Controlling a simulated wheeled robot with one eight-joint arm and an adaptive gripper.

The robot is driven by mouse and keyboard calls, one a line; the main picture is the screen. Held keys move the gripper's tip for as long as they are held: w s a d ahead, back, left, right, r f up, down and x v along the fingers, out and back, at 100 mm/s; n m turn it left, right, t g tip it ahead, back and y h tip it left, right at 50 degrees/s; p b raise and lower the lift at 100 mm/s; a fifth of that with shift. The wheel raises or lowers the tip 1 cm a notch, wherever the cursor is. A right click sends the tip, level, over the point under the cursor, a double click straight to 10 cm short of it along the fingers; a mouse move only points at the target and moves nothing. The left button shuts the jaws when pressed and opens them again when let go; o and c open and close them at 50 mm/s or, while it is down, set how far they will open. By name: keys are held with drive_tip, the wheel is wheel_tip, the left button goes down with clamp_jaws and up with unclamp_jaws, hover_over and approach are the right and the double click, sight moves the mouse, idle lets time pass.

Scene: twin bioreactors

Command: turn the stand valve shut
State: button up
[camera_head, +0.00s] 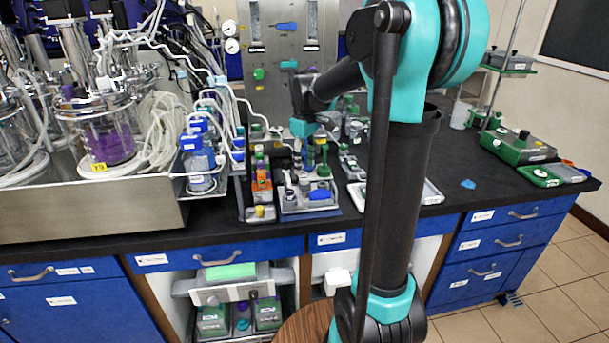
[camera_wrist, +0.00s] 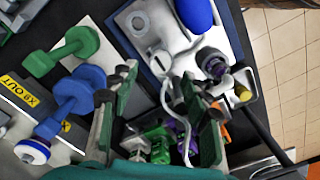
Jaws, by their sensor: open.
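I cannot tell for sure which part is the stand valve. In the wrist view a blue valve-like handle (camera_wrist: 75,92) sits beside a black and yellow plate marked OUT (camera_wrist: 22,92). A green handle (camera_wrist: 62,50) lies above it. Both are left of my gripper (camera_wrist: 158,85), whose two green-grey fingers are spread apart with nothing clearly held between them. In the head view my gripper (camera_head: 303,127) is over the bench, in front of a grey upright panel (camera_head: 275,100). That panel carries a blue handle (camera_head: 287,26) and a green knob (camera_head: 258,73).
Below my gripper in the head view stands a grey tray (camera_head: 310,209) crowded with small items. Bioreactor vessels (camera_head: 105,140) and blue-capped bottles (camera_head: 198,165) with loose white tubing stand to the left.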

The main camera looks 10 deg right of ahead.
sight(305, 177)
drive_tip(key=shift+f, duration=2.3)
clamp_jaws()
